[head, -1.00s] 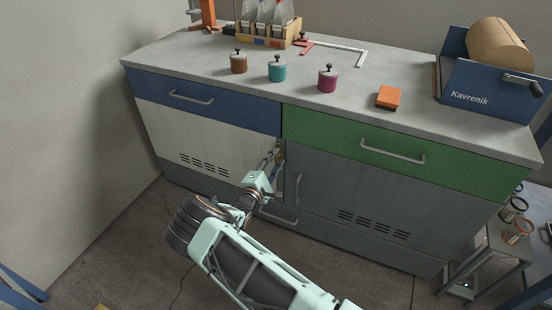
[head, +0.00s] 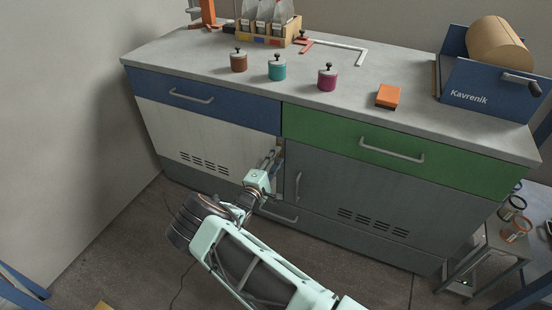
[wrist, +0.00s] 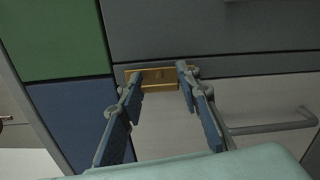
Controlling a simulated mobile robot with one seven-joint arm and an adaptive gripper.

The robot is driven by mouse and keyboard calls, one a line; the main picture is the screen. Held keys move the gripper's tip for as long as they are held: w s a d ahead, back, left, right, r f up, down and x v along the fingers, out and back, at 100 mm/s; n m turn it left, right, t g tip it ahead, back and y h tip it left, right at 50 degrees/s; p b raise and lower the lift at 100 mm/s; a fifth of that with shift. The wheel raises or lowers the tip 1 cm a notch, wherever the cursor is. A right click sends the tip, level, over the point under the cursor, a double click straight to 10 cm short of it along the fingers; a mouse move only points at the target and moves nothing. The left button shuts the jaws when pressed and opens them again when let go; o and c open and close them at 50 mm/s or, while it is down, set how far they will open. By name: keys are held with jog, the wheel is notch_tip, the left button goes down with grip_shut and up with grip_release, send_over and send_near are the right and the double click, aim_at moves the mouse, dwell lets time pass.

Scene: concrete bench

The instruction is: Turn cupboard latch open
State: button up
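The cupboard latch (wrist: 152,79) is a small brass plate with a bar, at the seam between the white door (head: 190,140) and the grey door (head: 350,190), just below the drawers. In the wrist view it lies between the tips of my gripper (wrist: 158,75), whose two fingers are apart. One fingertip is by each end of the latch; I cannot tell whether they touch it. In the head view my gripper (head: 274,158) reaches the door seam and mostly hides the latch. Both doors look shut.
A bar handle (wrist: 270,127) is on the white door and another (head: 298,187) on the grey door. A blue drawer (head: 200,98) and green drawer (head: 400,150) are above. The bench top holds several lidded pots, an orange block (head: 388,97) and a blue roll holder (head: 490,90).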

jog(key=o, duration=0.4)
jog(key=v, duration=1.2)
jog(key=shift+r, duration=0.1)
